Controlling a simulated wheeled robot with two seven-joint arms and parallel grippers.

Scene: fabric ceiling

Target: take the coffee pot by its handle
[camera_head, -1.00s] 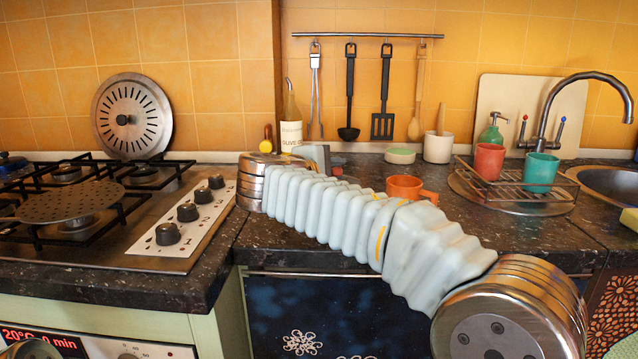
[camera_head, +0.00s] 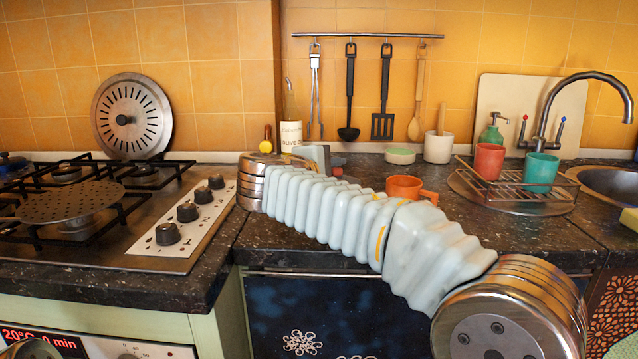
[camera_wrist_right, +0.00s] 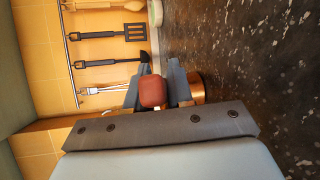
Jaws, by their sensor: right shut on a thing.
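In the right wrist view, a red-brown handle end (camera_wrist_right: 152,92) sits between the two grey fingers of my right gripper (camera_wrist_right: 154,80). The fingers are shut on it. A copper-coloured surface (camera_wrist_right: 196,88), seemingly the coffee pot's body, shows just beyond the right-hand finger; most of it is hidden. In the head view my right arm reaches across the counter to the left, and its wrist hides the pot. My left gripper is not in view.
An olive oil bottle (camera_head: 291,128) stands behind my right wrist. The gas hob (camera_head: 105,215) is at left. An orange cup (camera_head: 408,188) stands behind my forearm. A dish rack (camera_head: 535,197) with cups is at right. Utensils hang from a rail (camera_head: 365,36).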

